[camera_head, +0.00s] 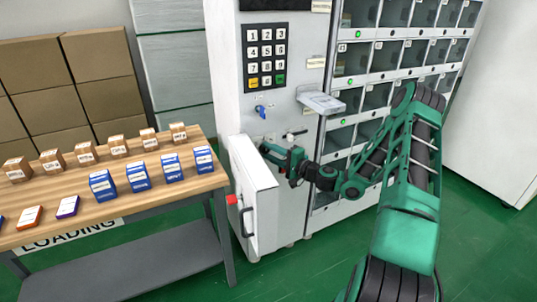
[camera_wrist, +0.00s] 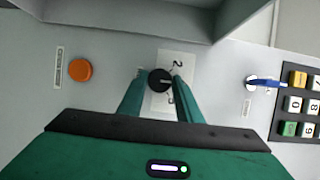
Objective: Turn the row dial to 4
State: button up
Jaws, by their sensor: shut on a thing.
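The row dial (camera_wrist: 160,80) is a small round black knob on a white label plate (camera_wrist: 172,56) in the wrist view. A "2" shows at the plate's upper part and a partly covered numeral lower down. A light mark shows on the knob, but I cannot tell which number it points at. My gripper (camera_wrist: 159,84) is shut on the knob, with one green finger on each side. In the head view my gripper (camera_head: 272,153) reaches the lower front of the white vending machine (camera_head: 228,90), and it hides the dial there.
An orange button (camera_wrist: 81,70) is left of the dial, and a blue-handled switch (camera_wrist: 264,83) and keypad (camera_wrist: 298,104) are right of it. In the head view, an open white door (camera_head: 257,195) stands close beside my gripper. A wooden table (camera_head: 110,212) with boxes is at left.

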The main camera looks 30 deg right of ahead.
jog(key=shift+d+f, duration=0.15)
jog(key=shift+f, duration=0.05)
jog(key=o, duration=1)
jog(key=shift+r, duration=0.1)
jog(key=v, duration=1)
jog(key=shift+s+d, duration=0.1)
jog(key=shift+s, duration=0.2)
